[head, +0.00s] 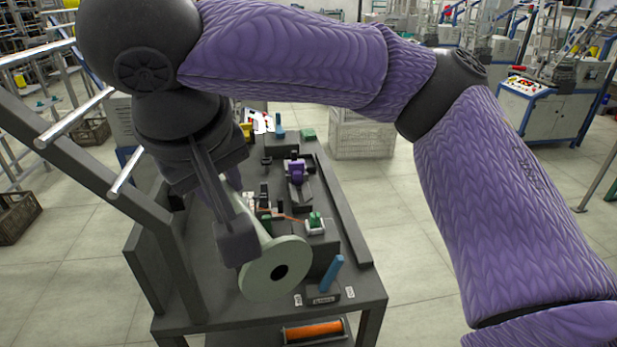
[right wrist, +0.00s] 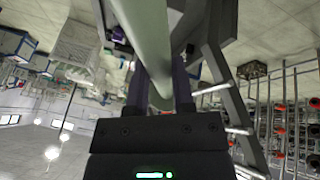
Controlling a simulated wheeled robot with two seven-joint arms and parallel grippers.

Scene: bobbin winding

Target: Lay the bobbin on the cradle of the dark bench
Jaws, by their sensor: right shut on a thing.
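The bobbin is pale green, with a round flange (head: 262,284) with a dark centre hole facing the head camera. Its core also shows as a pale tube in the right wrist view (right wrist: 150,40), running between the two fingers. My right gripper (head: 237,243) is shut on the bobbin, pointing down over the near left part of the dark bench (head: 362,292). The bobbin is tilted in the head view; I cannot tell whether it touches anything below. The cradle is not clearly seen, and the gripper and bobbin hide part of the bench top. My left gripper is not in view.
A blue handle (head: 332,272) stands at the bench's near edge, right of the flange. A small purple device (head: 297,171) and small green and white parts (head: 316,223) sit farther back. Grey rails (head: 72,120) rise at the left. An orange roll (head: 314,331) lies on the lower shelf.

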